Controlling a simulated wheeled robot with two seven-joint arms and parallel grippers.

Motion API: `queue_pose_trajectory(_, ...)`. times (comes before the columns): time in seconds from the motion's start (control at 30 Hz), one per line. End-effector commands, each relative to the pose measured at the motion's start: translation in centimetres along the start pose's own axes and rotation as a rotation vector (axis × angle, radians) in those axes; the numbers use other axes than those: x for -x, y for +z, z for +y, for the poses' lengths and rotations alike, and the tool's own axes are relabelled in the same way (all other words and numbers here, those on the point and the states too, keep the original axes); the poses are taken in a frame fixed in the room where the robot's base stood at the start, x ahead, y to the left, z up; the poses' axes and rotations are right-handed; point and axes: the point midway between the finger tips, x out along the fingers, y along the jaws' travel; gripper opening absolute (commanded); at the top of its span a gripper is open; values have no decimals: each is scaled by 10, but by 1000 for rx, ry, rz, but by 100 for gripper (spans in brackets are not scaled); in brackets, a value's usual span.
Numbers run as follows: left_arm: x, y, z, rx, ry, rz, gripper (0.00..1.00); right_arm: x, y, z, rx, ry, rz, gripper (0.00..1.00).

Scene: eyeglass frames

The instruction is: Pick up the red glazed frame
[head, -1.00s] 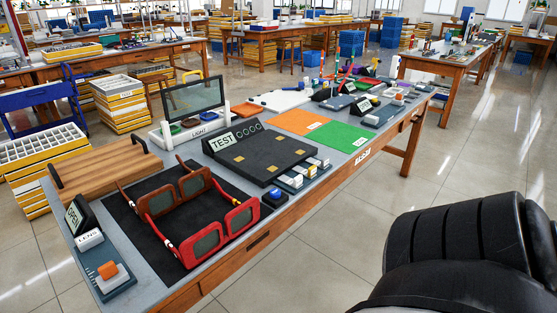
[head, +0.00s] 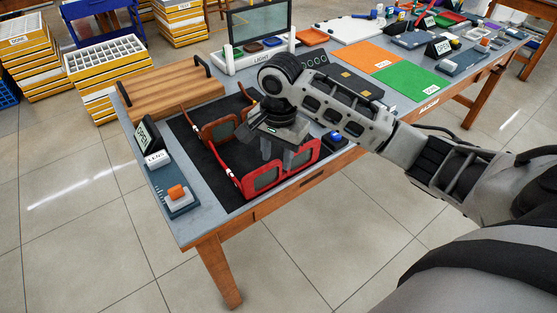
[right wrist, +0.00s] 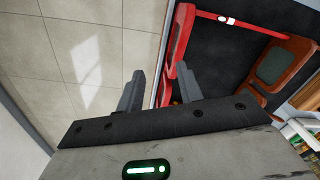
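The red glazed frame (head: 247,187) stands on the black mat (head: 212,193), its lenses facing the table's front edge and its arms reaching back. My right gripper (head: 283,153) is over the right part of it, fingers pointing down. In the right wrist view my right gripper (right wrist: 160,88) is open, and the red frame's front (right wrist: 183,25) shows between and beyond its fingers. Whether a finger touches it I cannot tell. A brown frame (head: 214,131) stands just behind, partly hidden by my gripper; it also shows in the right wrist view (right wrist: 299,47). My left gripper is not in view.
A lens station with an orange-topped block (head: 178,193) sits left of the mat. A wooden tray (head: 170,92) is behind it. A blue button box (head: 334,141) stands right of the mat. Orange (head: 366,59) and green (head: 411,82) mats lie farther right.

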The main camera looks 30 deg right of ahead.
Motion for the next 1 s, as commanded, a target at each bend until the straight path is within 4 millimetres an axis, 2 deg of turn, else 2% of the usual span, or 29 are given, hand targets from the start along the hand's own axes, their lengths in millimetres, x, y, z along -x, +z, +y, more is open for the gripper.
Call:
queue_pose_trajectory(0.03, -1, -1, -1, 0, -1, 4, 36, 16, -19, -4, -100, 9, 12, 36)
queue_pose_trajectory(0.1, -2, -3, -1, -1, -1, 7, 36, 32, -36, -5, -224, 25, 14, 36)
queue_pose_trajectory(0.2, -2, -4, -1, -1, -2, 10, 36, 47, -51, -5, -348, 38, 13, 36)
queue_pose_trajectory(0.3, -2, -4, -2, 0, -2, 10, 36, 49, -57, -4, -404, 45, 10, 36)
queue_pose_trajectory(0.37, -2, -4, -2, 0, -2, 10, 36, 42, -57, -3, -414, 49, 10, 36)
queue_pose_trajectory(0.7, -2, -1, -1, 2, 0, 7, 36, -29, -56, 0, -410, 47, 9, 36)
queue_pose_trajectory(0.83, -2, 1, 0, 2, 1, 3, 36, -46, -56, -1, -410, 45, 8, 36)
queue_pose_trajectory(1.0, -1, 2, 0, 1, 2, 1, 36, -56, -56, -1, -409, 44, 9, 36)
